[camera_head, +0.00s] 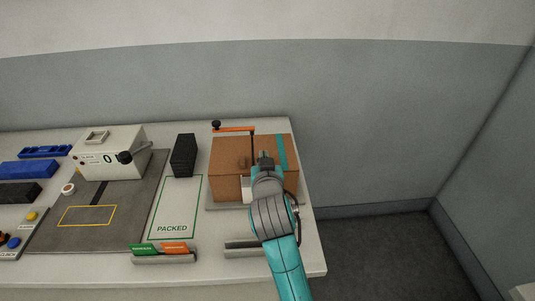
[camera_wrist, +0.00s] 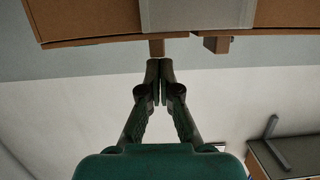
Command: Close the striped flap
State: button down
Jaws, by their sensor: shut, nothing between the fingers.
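A brown cardboard box (camera_head: 228,180) stands at the right end of the table. A teal stripe (camera_head: 282,152) runs across the right part of its top; I take this part as the striped flap, but its exact angle is hard to tell. My gripper (camera_head: 265,156) is over the box, left of the stripe, and hides part of the box. In the wrist view my gripper (camera_wrist: 160,67) is shut and empty, its tips just below a small brown tab (camera_wrist: 157,48) on a cardboard edge. A grey band (camera_wrist: 197,14) crosses that cardboard. Contact is unclear.
An orange bar with a black knob (camera_head: 216,125) stands behind the box. Left of it are a black block (camera_head: 183,155), a green-outlined PACKED area (camera_head: 173,228) and a white machine with a lever (camera_head: 110,155). A holder with green and orange cards (camera_head: 163,257) is in front.

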jog(key=shift+a+f, duration=0.15)
jog(key=shift+f, duration=0.1)
dwell(0.4)
